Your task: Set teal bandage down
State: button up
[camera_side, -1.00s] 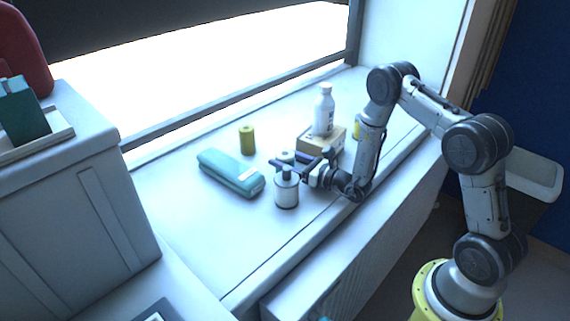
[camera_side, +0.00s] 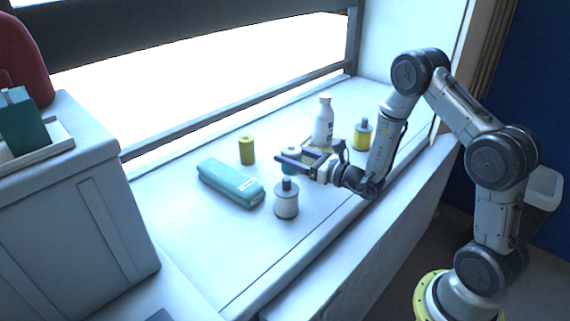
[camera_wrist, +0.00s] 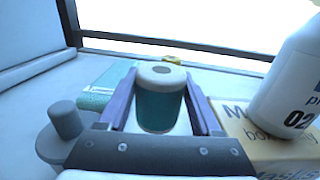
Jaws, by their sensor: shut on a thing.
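The teal bandage (camera_wrist: 158,105) is a short roll with a pale top, upright between the two fingers of my gripper (camera_wrist: 160,108) in the wrist view. In the side view, my gripper (camera_side: 292,161) is shut on the teal bandage (camera_side: 290,152), behind the grey dark-capped jar (camera_side: 286,203). The fingers cover much of the roll there. Its underside is hidden, so I cannot tell how far it is above the white bench.
A teal case (camera_side: 230,182) and a yellow roll (camera_side: 247,151) lie left of my gripper. A white bottle (camera_side: 323,122), a cardboard box (camera_wrist: 262,142) and a yellow dark-capped jar (camera_side: 362,135) stand to the right. The bench (camera_side: 190,240) is clear at the front left.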

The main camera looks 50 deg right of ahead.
jog(key=s+r, duration=0.3)
jog(key=shift+s+a+r, duration=0.1)
jog(key=shift+a+r, duration=0.05)
jog(key=shift+r, duration=0.1)
jog(key=s+a+r, duration=0.1)
jog(key=s+r, duration=0.2)
jog(key=s, duration=0.5)
jog(key=w+a+r+n+y, duration=0.1)
jog(key=w+a+r+y, duration=0.1)
jog(key=a+r, duration=0.5)
jog(key=w+a+r+n+y, duration=0.1)
jog(key=w+a+r+y, duration=0.15)
jog(key=r, duration=0.75)
notch_tip(320, 180, up, 7)
jog(key=h, duration=0.3)
jog(key=shift+w+d+m+h, duration=0.15)
jog(key=shift+d+m+h, duration=0.9)
jog(key=shift+d, duration=0.25)
jog(key=shift+w+d+m+h, duration=0.1)
jog(key=shift+d+m+h, duration=0.75)
jog(key=shift+d+h, duration=0.35)
jog(key=shift+f, duration=0.1)
